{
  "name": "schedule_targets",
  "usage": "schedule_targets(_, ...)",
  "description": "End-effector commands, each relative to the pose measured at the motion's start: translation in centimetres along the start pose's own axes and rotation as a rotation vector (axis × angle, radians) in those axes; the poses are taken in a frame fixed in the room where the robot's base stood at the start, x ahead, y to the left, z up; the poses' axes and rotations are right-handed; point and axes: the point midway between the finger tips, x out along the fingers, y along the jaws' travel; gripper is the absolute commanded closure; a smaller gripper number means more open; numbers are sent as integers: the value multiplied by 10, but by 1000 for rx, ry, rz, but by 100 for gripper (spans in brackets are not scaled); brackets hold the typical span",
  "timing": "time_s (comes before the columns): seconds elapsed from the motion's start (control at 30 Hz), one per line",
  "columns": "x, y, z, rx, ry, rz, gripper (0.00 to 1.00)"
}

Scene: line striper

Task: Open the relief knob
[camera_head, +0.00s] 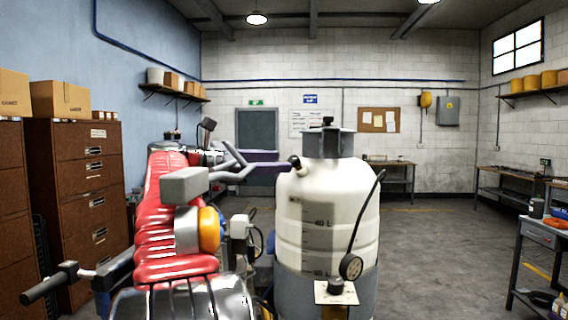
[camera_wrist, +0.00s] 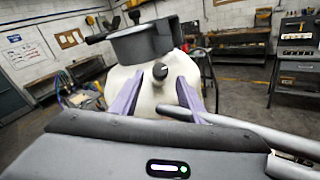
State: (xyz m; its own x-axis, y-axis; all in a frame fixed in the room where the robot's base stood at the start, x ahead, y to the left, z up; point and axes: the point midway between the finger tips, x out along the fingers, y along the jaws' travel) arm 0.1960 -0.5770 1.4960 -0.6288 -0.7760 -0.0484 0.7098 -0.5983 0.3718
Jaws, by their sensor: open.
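The white tank (camera_head: 322,215) of the line striper stands in the middle of the head view, with a grey lid (camera_head: 329,143) on top. A small dark knob (camera_head: 295,161) sits on the tank's upper left shoulder. In the wrist view the knob (camera_wrist: 160,70) shows ahead, below the grey lid (camera_wrist: 145,40), near the left fingertip. My gripper (camera_wrist: 171,79) is open, with purple fingers spread toward the tank. In the head view my gripper (camera_head: 276,160) reaches in from the left near the knob. I cannot tell whether the fingers touch it.
A gauge (camera_head: 351,266) and another black knob (camera_head: 336,285) on a cream block are at the tank's front right. A red ribbed seat (camera_head: 170,215) and a handlebar stand left.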

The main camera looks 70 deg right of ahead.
Motion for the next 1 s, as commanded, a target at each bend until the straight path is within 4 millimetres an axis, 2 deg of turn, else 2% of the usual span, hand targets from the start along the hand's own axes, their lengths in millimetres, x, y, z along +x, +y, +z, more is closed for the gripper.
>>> schedule_targets(0.2, -39, 1, -1, -2, 0, 4, 59)
schedule_targets(0.5, -85, 1, -2, -1, 1, 3, 59)
schedule_targets(0.7, -97, 0, -1, -1, 0, 1, 59)
schedule_targets(1.0, -98, 0, -1, -1, -1, 0, 59)
